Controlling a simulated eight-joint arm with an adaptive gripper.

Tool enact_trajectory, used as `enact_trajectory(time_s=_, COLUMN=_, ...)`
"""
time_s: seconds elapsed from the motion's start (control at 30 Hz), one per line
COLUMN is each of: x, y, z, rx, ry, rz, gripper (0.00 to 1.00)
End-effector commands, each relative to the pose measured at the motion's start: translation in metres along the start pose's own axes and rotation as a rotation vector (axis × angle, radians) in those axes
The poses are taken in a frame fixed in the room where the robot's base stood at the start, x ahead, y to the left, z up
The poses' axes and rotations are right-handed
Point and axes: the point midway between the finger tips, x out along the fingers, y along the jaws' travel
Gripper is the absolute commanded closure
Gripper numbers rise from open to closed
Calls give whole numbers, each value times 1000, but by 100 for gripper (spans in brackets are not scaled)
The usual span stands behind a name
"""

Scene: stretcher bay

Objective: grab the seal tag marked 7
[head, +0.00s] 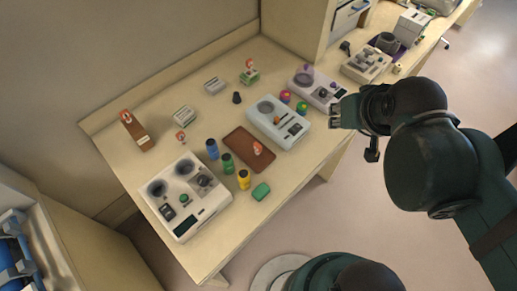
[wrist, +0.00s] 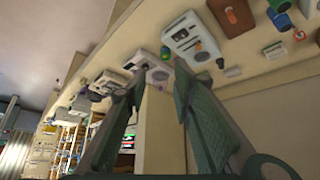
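Several small orange-red and white tags show in the head view. One tag (head: 126,117) is on a brown block at the left, one tag (head: 181,136) stands on the bare table, one tag (head: 250,65) is on a green-and-white block at the back, and one tag (head: 257,149) is on a brown tray. Their numbers are too small to read, so I cannot tell which is marked 7. My gripper (head: 336,113) is off the table's right side, apart from all the tags. In the wrist view my gripper (wrist: 158,76) has its fingers spread with nothing held.
The table (head: 105,133) holds a large white device (head: 205,210), a pale blue device (head: 290,135), a brown tray (head: 237,140) and blue, green and yellow cylinders. Another white device (head: 318,95) stands near my gripper. A wood panel (head: 300,30) rises at the back.

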Motion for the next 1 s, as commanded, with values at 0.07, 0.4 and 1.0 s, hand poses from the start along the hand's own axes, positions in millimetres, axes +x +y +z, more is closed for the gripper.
enact_trajectory(time_s=0.07, x=0, y=0, z=0, rx=0, ry=0, rz=0, gripper=75)
enact_trajectory(time_s=0.4, x=0, y=0, z=0, rx=0, ry=0, rz=0, gripper=61)
enact_trajectory(time_s=1.0, x=15, y=-15, z=-8, rx=-184, ry=-48, rz=-24, gripper=61)
